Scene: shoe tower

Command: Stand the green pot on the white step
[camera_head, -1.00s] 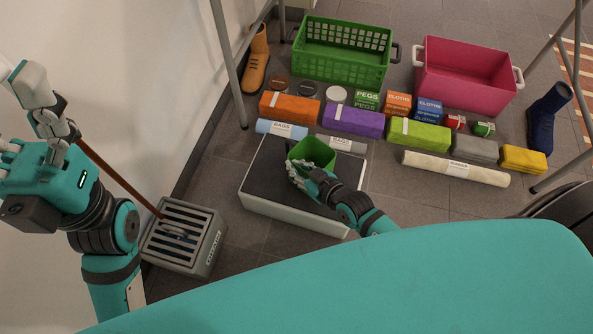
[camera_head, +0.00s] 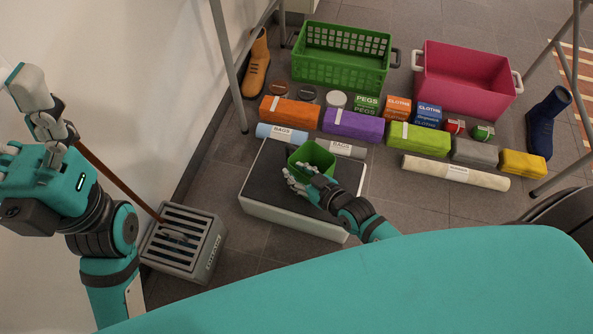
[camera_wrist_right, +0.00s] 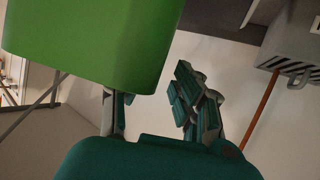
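The green pot (camera_head: 318,154) stands upright, as far as I can tell, on the dark top of the white step (camera_head: 290,220). My right gripper (camera_head: 300,181) is at the pot's near-left side, with its fingers spread. In the right wrist view the pot (camera_wrist_right: 90,40) fills the upper left, beyond the fingers (camera_wrist_right: 155,105), and the gap between them looks empty. Whether a finger still touches the pot I cannot tell. My left gripper (camera_head: 50,125) is raised at the left, near the top of a brown stick; its grip is unclear.
A grey slotted box (camera_head: 185,240) stands left of the step, with the brown stick (camera_head: 120,182) leaning from it. Behind the step are rolls, coloured packs, a green crate (camera_head: 340,70) and a pink bin (camera_head: 465,80). Boots stand at both sides. Table legs frame the area.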

